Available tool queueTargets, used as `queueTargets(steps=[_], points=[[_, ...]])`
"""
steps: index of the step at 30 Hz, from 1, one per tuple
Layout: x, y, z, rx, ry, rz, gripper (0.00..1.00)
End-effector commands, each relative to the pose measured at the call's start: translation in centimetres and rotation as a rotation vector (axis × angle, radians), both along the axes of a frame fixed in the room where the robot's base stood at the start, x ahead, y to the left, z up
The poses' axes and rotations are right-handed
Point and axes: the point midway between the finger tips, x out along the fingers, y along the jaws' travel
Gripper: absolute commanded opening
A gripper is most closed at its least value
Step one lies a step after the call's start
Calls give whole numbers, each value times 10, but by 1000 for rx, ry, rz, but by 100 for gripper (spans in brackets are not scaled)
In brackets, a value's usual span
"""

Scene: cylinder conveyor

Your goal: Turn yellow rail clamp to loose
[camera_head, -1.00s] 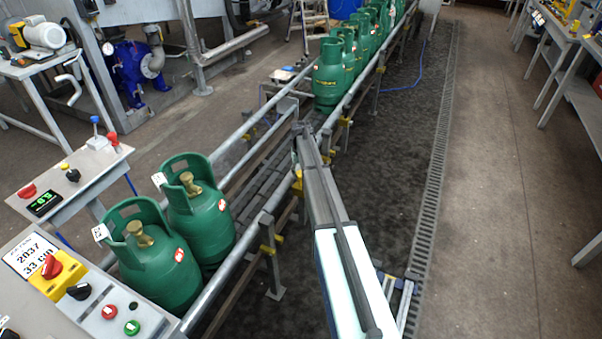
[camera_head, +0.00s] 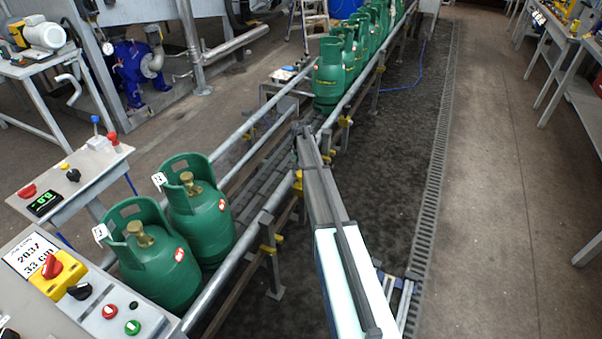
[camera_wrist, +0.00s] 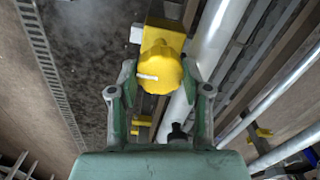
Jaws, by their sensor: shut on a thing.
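The yellow rail clamp (camera_wrist: 160,68) is a round, lobed yellow knob with a white mark on its left side. It sits on a yellow block beside the grey guide rail in the wrist view. My gripper (camera_wrist: 160,86) has its two fingers on either side of the knob, shut on it. In the head view a bit of yellow (camera_head: 297,184) shows beside my arm at the near rail. There my arm hides most of the clamp and the gripper.
Two green cylinders (camera_head: 200,215) stand between the rails at the near left. A row of several more (camera_head: 330,78) stands at the far end. Other yellow clamps (camera_head: 268,250) sit along the near rail. The floor to the right is clear.

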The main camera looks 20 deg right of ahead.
Motion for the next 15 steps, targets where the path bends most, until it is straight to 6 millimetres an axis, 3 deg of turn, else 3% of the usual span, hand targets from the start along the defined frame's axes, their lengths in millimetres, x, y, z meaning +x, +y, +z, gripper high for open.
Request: queueTargets(steps=[3,4,6,15], points=[[0,0,-1,1,2,-3,13],[0,0,-1,1,2,-3,52],[0,0,-1,1,2,-2,73],[0,0,0,1,1,0,73]])
